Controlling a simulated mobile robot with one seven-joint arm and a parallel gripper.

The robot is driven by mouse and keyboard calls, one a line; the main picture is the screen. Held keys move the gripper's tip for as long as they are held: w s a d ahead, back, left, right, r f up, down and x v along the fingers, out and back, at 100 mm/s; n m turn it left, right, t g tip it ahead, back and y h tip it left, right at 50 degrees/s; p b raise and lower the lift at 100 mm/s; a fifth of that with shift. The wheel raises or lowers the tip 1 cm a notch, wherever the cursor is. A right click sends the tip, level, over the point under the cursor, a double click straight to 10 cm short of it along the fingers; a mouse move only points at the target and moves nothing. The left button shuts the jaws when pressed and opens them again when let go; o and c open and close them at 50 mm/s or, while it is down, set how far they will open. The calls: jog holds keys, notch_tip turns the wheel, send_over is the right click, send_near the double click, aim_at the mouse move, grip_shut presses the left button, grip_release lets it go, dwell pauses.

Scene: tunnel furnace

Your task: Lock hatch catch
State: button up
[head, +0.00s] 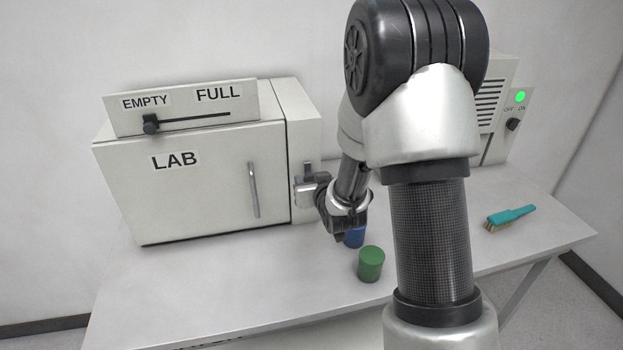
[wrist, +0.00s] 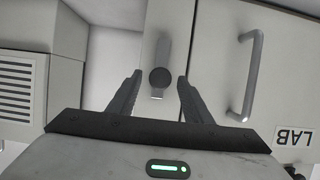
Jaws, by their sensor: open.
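The hatch (head: 205,185) is the pale front door marked LAB, flat against the box, with a vertical bar handle (head: 253,190); the handle also shows in the wrist view (wrist: 255,75). The catch, a grey lever with a dark round knob (wrist: 160,78), is on the narrow panel beside the door edge. In the wrist view its lever runs upward from the knob. My gripper (wrist: 159,76) is open, with one finger on each side of the knob in the picture; contact cannot be told. In the head view my gripper (head: 303,193) is at that panel, its fingers mostly hidden.
A slider knob (head: 151,124) is at the EMPTY end of the top panel. A blue cup (head: 354,238) and a green cup (head: 370,264) stand below my forearm. A teal brush (head: 511,217) lies at right. The switch box (head: 515,112) shows a green light. The front left table is clear.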

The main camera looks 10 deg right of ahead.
jog(key=shift+w, duration=0.1)
grip_shut()
jog(key=shift+f, duration=0.1)
dwell(0.3)
jog(key=m+b, duration=0.1)
jog(key=m+y+b, duration=0.1)
jog(key=shift+d+m+y, duration=0.3)
jog(key=shift+d+f+m+t+y, duration=0.15)
jog(key=shift+m+t+y, duration=0.55)
jog(key=shift+m, duration=1.1)
jog(key=shift+d+f+m+t+y, duration=0.1)
jog(key=shift+f+m+t+y, duration=0.15)
jog(key=shift+m+y, duration=1.2)
jog(key=shift+d+f+m+t+y, duration=0.1)
jog(key=shift+m+t+y, duration=0.4)
jog(key=shift+m, duration=1.65)
jog(key=shift+a, duration=0.1)
